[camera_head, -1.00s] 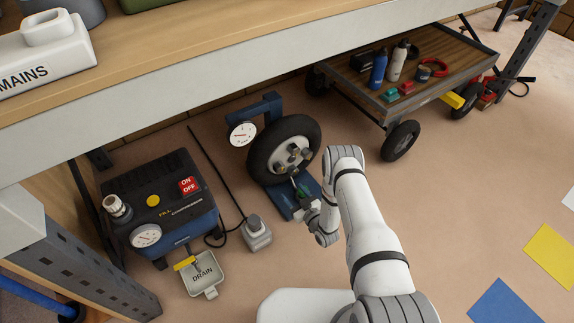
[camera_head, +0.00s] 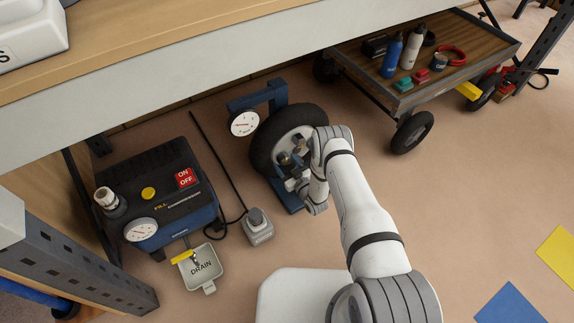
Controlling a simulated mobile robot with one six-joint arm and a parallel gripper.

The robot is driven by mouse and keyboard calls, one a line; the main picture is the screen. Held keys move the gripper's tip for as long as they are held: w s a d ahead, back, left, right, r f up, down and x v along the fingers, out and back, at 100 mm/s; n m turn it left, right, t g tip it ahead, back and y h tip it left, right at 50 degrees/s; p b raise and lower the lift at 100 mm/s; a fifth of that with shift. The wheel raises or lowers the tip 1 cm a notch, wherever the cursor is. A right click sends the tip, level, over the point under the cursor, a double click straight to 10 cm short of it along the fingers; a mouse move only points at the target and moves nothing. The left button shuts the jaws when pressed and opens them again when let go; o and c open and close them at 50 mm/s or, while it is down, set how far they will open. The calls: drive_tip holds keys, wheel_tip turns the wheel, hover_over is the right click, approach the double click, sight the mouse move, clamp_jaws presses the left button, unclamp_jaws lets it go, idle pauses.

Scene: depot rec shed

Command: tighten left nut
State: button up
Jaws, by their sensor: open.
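The wheel (camera_head: 262,150) stands upright on a blue stand (camera_head: 284,199), with a black tire and a light hub. Dark nuts show on the hub; the leftmost one I can make out (camera_head: 284,159) is on the hub's left side. My gripper (camera_head: 291,178) is open at the lower part of the hub, just below that nut. I cannot tell whether it touches the nut. My wrist and arm hide the right and lower parts of the hub and any nuts there.
A gauge (camera_head: 244,124) stands left of the wheel. A compressor (camera_head: 155,198), a drain tray (camera_head: 201,269) and a grey pedal box (camera_head: 257,229) are on the left. Floor at right is mostly clear.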

drive_tip(key=c, duration=0.9)
drive_tip(key=shift+a, duration=0.15)
drive_tip(key=shift+c, duration=0.3)
